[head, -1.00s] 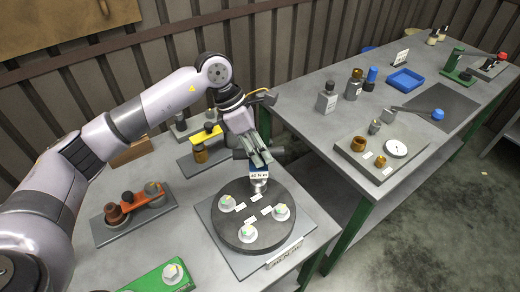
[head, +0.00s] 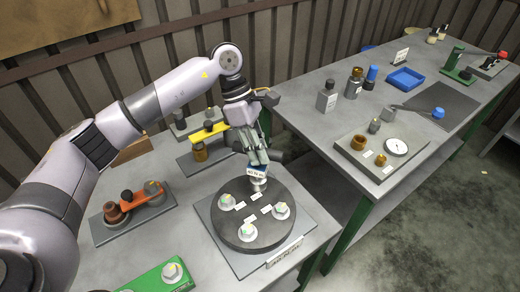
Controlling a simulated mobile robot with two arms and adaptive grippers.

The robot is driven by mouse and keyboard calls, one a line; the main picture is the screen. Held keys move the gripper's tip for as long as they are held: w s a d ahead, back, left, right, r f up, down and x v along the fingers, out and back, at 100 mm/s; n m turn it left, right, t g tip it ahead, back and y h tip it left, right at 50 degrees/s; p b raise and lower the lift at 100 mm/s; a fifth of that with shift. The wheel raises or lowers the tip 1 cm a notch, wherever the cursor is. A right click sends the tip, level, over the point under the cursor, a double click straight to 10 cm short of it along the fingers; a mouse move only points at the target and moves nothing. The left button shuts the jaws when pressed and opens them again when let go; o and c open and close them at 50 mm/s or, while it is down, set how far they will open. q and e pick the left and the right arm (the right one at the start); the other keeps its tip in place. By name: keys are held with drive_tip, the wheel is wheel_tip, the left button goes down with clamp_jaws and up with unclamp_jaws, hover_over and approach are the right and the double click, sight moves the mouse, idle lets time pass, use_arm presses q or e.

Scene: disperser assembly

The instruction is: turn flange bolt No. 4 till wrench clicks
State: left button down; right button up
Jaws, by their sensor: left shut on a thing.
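The dark round flange (head: 268,232) sits on a grey square plate on the near table. The wrench's lower end stands at the far bolt position and hides any bolt there. Bolt numbers are too small to read. My right gripper is out of view.
An orange tool on a grey base (head: 133,214) lies left of the flange. A green block (head: 160,278) is at the front. A yellow-topped fixture (head: 209,132) stands behind. The second table (head: 300,110) at the right holds a gauge board (head: 355,165) and a blue tray (head: 406,78).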

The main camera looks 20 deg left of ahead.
use_arm(q)
drive_tip(key=shift+w+r, duration=0.1)
drive_tip(key=shift+r, duration=0.1)
drive_tip(key=shift+r+p, duration=1.1)
drive_tip(key=shift+r, duration=1.3)
